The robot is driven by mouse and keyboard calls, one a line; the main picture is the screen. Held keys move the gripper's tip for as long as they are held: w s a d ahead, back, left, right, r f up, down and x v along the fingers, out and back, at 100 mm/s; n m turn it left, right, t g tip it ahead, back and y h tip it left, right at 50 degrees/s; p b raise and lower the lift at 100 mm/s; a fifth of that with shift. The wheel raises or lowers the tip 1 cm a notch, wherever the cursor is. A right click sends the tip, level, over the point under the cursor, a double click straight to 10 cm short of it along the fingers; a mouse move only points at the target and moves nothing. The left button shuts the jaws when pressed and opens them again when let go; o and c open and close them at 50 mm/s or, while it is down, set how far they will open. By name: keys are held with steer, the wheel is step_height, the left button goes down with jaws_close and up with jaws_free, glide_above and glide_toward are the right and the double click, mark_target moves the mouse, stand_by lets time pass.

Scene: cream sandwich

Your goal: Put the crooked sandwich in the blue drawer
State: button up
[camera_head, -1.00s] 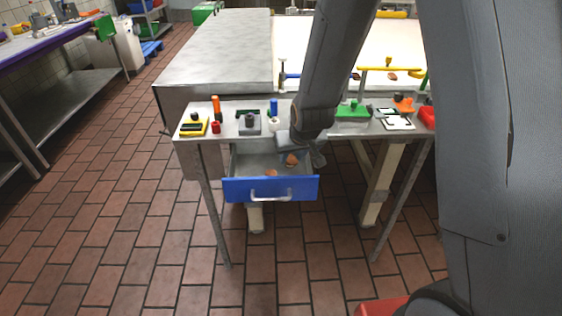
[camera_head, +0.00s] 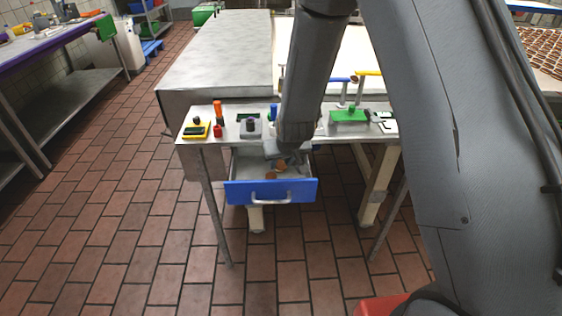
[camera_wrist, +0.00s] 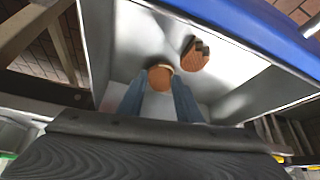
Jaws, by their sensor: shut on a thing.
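The blue drawer (camera_head: 270,191) is pulled out from under the small metal table. My gripper (camera_wrist: 160,88) is over the drawer's open inside and is shut on a brown sandwich (camera_wrist: 160,78) with a pale filling edge. The same held sandwich shows small in the head view (camera_head: 281,164). Another brown sandwich (camera_wrist: 194,55) lies on the drawer floor, toward the blue front. It also shows in the head view (camera_head: 270,176). My arm hides part of the drawer's back. I cannot tell whether the held sandwich touches the drawer floor.
The drawer's metal side walls stand close around my gripper. The tiled floor in front is clear.

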steer(key=shift+f, duration=0.15)
steer(key=o, duration=1)
steer(key=shift+r, duration=0.25)
steer(key=v, duration=1.2)
steer(key=s+d+r+m+g, duration=0.1)
steer(key=s+d+r+g, duration=0.1)
steer(key=s+d, duration=0.4)
steer(key=s+d+r+m+g+h, duration=0.1)
steer(key=s+d, duration=0.5)
steer(key=s, duration=0.7)
steer(key=shift+s+d+r+g+p, duration=0.25)
steer(key=shift+d+r+g+p, duration=0.1)
steer(key=shift+r+g, duration=0.4)
steer(key=shift+a, duration=0.1)
